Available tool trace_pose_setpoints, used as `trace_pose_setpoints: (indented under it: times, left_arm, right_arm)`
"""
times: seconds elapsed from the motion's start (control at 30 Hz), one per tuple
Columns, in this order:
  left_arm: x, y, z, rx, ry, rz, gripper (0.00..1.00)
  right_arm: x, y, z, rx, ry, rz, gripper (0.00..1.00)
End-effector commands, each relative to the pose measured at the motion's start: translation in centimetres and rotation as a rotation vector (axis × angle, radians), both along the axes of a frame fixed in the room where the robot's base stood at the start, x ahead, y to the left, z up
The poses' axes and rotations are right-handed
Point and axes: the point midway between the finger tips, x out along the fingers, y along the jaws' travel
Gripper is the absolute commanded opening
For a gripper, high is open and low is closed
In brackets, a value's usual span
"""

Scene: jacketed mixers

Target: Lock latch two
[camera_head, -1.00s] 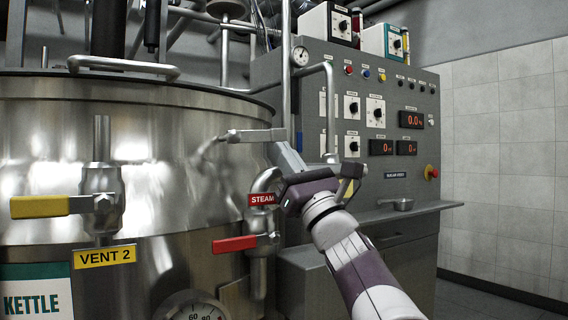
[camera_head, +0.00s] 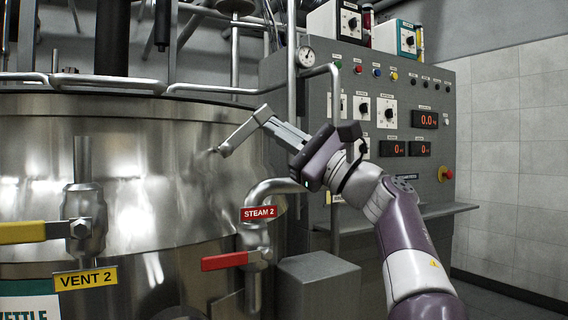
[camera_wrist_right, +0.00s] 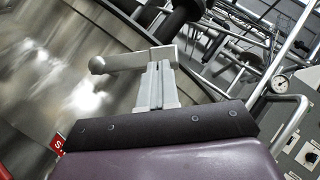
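The latch lever (camera_head: 242,136) is a grey metal bar on the kettle's side just below the rim. It slants up to the right from its lower left end at the kettle wall. It also shows in the wrist view (camera_wrist_right: 125,61), lying across the fingertips. My right gripper (camera_head: 268,120) is at the lever's upper right end. Its two fingers (camera_wrist_right: 160,72) lie close together and appear shut on that end, which partly hides their tips. No label for the latch shows. My left gripper is not in view.
The steel kettle (camera_head: 130,205) fills the left. Below the gripper are the STEAM 2 pipe with its red-handled valve (camera_head: 226,261) and a grey box (camera_head: 318,283). VENT 2's yellow valve handle (camera_head: 22,232) is at left. A control panel (camera_head: 440,150) stands behind my arm.

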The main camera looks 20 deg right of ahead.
Motion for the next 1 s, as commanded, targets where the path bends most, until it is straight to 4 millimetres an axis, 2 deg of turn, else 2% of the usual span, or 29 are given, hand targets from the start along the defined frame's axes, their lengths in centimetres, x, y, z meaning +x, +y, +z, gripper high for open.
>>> trace_pose_setpoints:
  times: [0.03, 0.2, 0.6, 0.8, 1.0]
  left_arm:
    - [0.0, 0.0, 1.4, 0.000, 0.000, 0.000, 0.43]
    - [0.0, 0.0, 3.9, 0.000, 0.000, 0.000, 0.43]
    - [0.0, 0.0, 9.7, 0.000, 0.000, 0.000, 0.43]
    - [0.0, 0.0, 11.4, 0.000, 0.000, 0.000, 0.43]
    - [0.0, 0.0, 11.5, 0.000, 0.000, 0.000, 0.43]
  right_arm:
    - [0.1, 0.0, 1.1, -0.038, -0.002, -0.002, 0.00]
    - [0.1, 0.6, 2.6, -0.198, -0.014, -0.002, 0.00]
    - [-0.1, 2.7, 5.1, -0.559, -0.041, -0.001, 0.00]
    - [-0.2, 3.7, 5.5, -0.691, -0.052, -0.001, 0.00]
    - [-0.3, 4.4, 5.5, -0.722, -0.054, -0.001, 0.00]
